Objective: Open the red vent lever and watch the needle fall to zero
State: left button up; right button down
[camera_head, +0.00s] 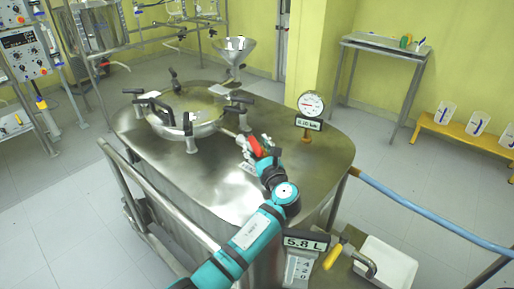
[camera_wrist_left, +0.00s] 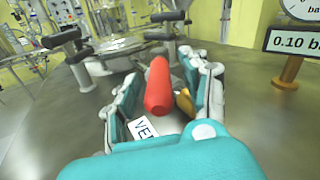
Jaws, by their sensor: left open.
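The red vent lever (camera_head: 255,146) is on top of the steel vessel (camera_head: 262,197); in the left wrist view the red lever (camera_wrist_left: 158,88) points toward the camera. A brass-coloured part (camera_wrist_left: 185,101) shows beside it. My left gripper (camera_head: 254,143) is open around the lever, one finger on each side in the wrist view (camera_wrist_left: 165,86); I cannot tell whether they touch it. A partly hidden label (camera_wrist_left: 146,128) reading "VE" lies below. The pressure gauge (camera_head: 311,104) stands to the right, its needle too small to read. Its display (camera_wrist_left: 297,41) reads 0.10. My right gripper is not in view.
A round lid (camera_head: 185,113) with black-handled clamps and a funnel (camera_head: 234,49) are on the vessel's far side. A metal rail (camera_head: 160,205) runs along its left. A 5.8 L display (camera_head: 305,243), a yellow-handled tap (camera_head: 334,256) and a blue hose (camera_head: 420,213) are at lower right.

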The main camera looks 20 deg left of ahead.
aim_at(257, 145)
pick_arm(q)
notch_tip(257, 145, up, 10)
dwell(0.5)
